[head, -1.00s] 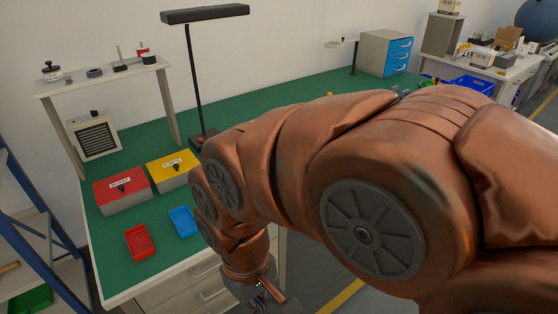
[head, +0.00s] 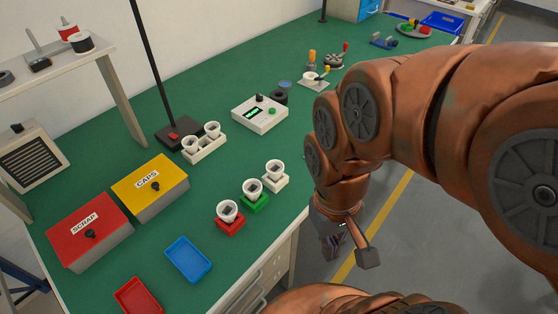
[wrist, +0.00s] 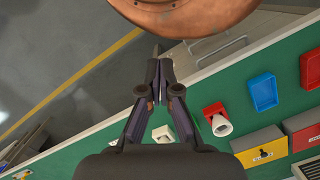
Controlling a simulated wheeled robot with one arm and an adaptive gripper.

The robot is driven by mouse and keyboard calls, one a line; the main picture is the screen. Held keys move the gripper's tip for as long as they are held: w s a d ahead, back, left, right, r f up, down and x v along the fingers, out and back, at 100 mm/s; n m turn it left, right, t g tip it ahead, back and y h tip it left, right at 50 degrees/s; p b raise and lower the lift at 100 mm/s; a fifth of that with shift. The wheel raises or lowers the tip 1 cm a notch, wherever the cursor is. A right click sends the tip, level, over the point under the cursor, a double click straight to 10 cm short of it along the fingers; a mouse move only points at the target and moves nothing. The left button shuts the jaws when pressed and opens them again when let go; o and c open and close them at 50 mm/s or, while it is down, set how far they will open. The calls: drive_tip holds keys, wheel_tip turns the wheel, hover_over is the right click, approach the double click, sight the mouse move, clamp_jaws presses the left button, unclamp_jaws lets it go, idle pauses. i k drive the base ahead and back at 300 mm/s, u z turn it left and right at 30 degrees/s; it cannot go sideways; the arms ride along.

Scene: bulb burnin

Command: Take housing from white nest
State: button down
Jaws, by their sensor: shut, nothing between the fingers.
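The white nest (head: 274,184) stands near the bench's front edge, at the right end of a row of three nests. A white cup-shaped housing (head: 275,168) with a dark opening sits upright in it. Left of it are the green nest (head: 255,206) and the red nest (head: 231,227), each holding a similar housing. My gripper (head: 334,246) hangs beyond the front edge, right of and apart from the white nest. In the wrist view my gripper (wrist: 157,58) has its fingertips together and empty; its fingers partly hide the row of nests.
Blue (head: 188,259) and red (head: 138,298) trays and the yellow CAPS box (head: 150,187) and red SCRAP box (head: 91,231) lie to the left. A white two-place holder (head: 203,152) with cups and a tester box (head: 260,115) stand behind. Green bench top between is clear.

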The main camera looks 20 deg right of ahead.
sight(274, 169)
drive_tip(key=k, duration=1.3)
drive_tip(key=u, duration=0.4)
drive_tip(key=i, duration=0.95)
drive_tip(key=u, duration=0.65)
